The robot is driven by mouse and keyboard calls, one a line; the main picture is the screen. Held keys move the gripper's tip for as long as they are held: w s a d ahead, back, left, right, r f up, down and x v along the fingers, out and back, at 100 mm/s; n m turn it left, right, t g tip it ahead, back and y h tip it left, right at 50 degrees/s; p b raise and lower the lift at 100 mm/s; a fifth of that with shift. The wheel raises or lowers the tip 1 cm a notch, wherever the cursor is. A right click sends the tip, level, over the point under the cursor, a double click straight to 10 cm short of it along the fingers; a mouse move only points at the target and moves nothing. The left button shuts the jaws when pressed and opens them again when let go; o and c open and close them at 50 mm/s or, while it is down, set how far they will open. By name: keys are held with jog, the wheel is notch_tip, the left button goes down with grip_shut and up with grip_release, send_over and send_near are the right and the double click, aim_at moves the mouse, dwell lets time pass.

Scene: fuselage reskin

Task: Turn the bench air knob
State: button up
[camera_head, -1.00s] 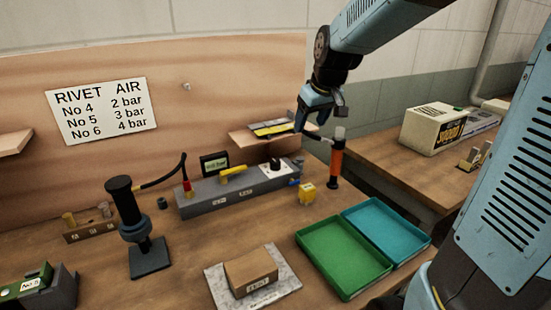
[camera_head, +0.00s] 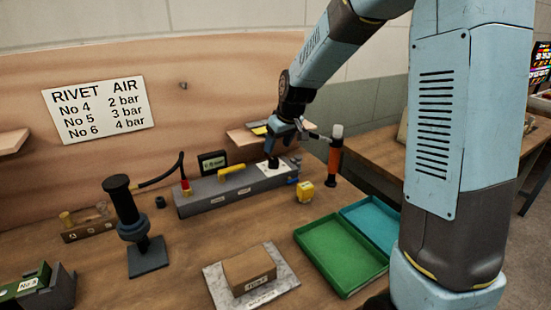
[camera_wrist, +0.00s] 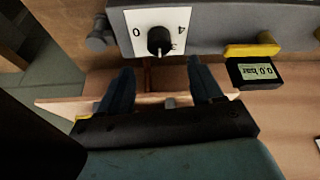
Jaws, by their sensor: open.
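The air knob (camera_wrist: 158,41) is a black dial on a white plate (camera_wrist: 136,18) marked 0 to 4, on the grey bench air unit (camera_head: 205,193). In the head view the knob (camera_head: 273,163) stands at the unit's right end. My gripper (camera_head: 277,150) is just above it. In the wrist view my gripper (camera_wrist: 160,80) is open, with its two dark fingers apart and nothing between them; the knob lies just ahead of the fingertips, not clasped. A small display (camera_wrist: 258,73) in the wrist view reads 0.0 bar.
A yellow handle (camera_head: 232,171) lies on the unit. An orange tool (camera_head: 334,160) stands right of my gripper. A sign (camera_head: 98,108) lists rivet pressures.

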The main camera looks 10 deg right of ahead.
aim_at(273, 159)
jog(key=x, duration=0.7)
jog(key=shift+w+f, duration=0.1)
jog(key=shift+f, duration=0.05)
jog(key=c, duration=1.1)
jog(key=shift+o, duration=0.2)
jog(key=shift+m, duration=0.3)
jog(key=shift+m+h, duration=0.5)
jog(key=shift+m, duration=0.5)
jog(key=shift+t, duration=0.3)
jog(key=o, duration=1.1)
jog(key=shift+c, duration=0.2)
